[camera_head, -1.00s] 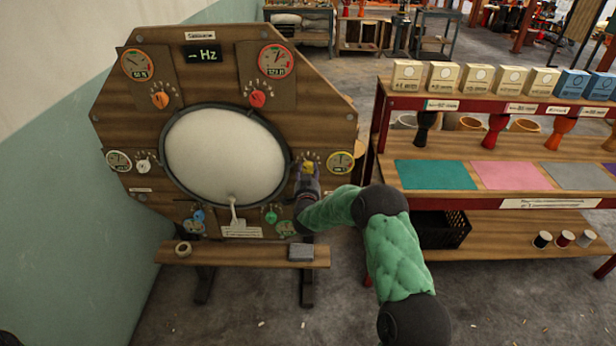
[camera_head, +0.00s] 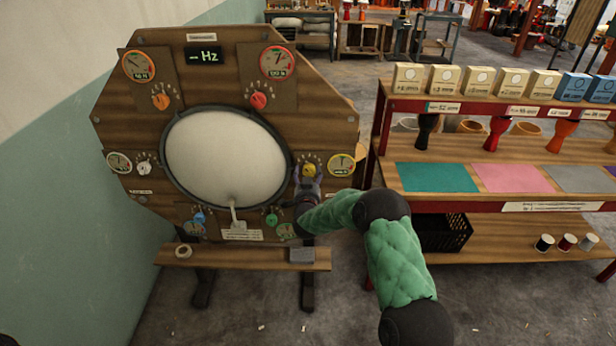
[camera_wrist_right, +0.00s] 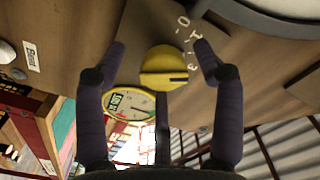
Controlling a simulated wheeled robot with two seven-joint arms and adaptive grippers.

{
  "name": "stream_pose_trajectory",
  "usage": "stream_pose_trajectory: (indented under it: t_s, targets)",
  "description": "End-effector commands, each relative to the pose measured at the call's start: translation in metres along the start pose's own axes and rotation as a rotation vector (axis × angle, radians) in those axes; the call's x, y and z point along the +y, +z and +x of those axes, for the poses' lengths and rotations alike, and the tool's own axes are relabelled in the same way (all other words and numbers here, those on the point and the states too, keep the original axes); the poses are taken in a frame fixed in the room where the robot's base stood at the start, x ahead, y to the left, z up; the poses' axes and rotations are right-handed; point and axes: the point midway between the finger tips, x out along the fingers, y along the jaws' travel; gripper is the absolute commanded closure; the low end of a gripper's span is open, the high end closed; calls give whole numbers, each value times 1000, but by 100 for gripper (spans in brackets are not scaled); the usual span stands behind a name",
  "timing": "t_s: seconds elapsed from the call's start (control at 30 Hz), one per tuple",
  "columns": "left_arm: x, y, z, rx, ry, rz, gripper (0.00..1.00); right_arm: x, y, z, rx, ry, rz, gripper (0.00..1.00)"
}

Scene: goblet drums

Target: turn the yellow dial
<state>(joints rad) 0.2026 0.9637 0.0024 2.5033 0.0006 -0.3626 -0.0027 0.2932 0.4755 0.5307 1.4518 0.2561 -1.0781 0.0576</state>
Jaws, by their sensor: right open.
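The yellow dial (camera_head: 308,170) sits on the wooden board, right of the large round white drumhead (camera_head: 225,158). In the right wrist view the yellow dial (camera_wrist_right: 164,68) is a round knob with a dark slot, with scale marks on the board beside it. My right gripper (camera_head: 308,178) is at the dial, coming from below. In the wrist view my right gripper (camera_wrist_right: 158,62) is open, with its fingers on either side of the dial; clear gaps show between them and it. A yellow-rimmed gauge (camera_head: 341,163) is just right of the dial. My left gripper is out of view.
Other dials are on the board: orange (camera_head: 161,102), red (camera_head: 259,100), white (camera_head: 144,168), blue (camera_head: 199,218) and green (camera_head: 271,220). A narrow shelf (camera_head: 230,258) runs below. A red-framed rack (camera_head: 375,140) with boxes stands at right.

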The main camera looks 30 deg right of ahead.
Motion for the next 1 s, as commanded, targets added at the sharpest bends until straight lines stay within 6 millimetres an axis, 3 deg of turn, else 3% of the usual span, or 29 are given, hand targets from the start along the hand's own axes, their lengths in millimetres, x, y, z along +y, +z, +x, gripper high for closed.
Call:
stream_pose_trajectory:
  t_s: [0.23,0.7,1.0]
  targets:
    - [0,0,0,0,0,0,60,-1,-3,-13,4,-1,1,31]
    - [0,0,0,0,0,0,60,-1,0,-99,0,-2,0,31]
    - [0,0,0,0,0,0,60,0,0,-120,-1,0,0,31]
